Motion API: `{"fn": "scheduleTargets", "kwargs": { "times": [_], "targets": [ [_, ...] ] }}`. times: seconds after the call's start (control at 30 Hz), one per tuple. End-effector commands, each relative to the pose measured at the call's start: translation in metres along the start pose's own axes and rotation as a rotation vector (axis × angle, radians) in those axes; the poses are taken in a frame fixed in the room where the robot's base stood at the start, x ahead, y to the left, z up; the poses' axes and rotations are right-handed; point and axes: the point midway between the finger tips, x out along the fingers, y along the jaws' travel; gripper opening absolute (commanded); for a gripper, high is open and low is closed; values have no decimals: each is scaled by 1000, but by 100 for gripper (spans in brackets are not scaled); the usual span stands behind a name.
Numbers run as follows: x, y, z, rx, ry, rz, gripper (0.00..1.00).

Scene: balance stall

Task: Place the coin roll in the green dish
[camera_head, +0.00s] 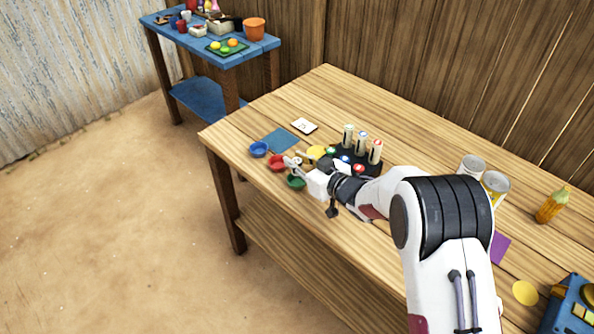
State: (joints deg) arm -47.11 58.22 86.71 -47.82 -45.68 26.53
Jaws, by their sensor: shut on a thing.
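The green dish (296,182) stands near the table's left front edge, partly hidden by my gripper. My gripper (297,163) is over the small dishes, just above and beside the green one. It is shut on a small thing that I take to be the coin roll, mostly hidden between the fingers. I cannot tell its exact tilt or its height above the dish.
The red dish (277,162) and blue dish (259,149) stand beside the green one. A dark rack (371,169) with upright pale rolls (361,143) is close behind my wrist. A blue mat (282,139), a white card (304,125) and cans (471,167) lie around.

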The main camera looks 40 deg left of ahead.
Motion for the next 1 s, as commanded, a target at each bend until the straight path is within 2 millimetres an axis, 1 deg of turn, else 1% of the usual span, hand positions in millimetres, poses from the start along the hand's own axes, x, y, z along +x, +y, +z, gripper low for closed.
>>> {"fn": "scheduleTargets", "kwargs": {
  "times": [0.37,0.47,0.7,0.8,1.0],
  "targets": [
    [1,0,1,0,2,0,0],
    [2,0,6,0,1,0,0],
    [8,0,28,1,0,-1,0],
    [11,0,34,1,2,0,0],
    [12,0,37,0,2,0,0]
  ]
}}
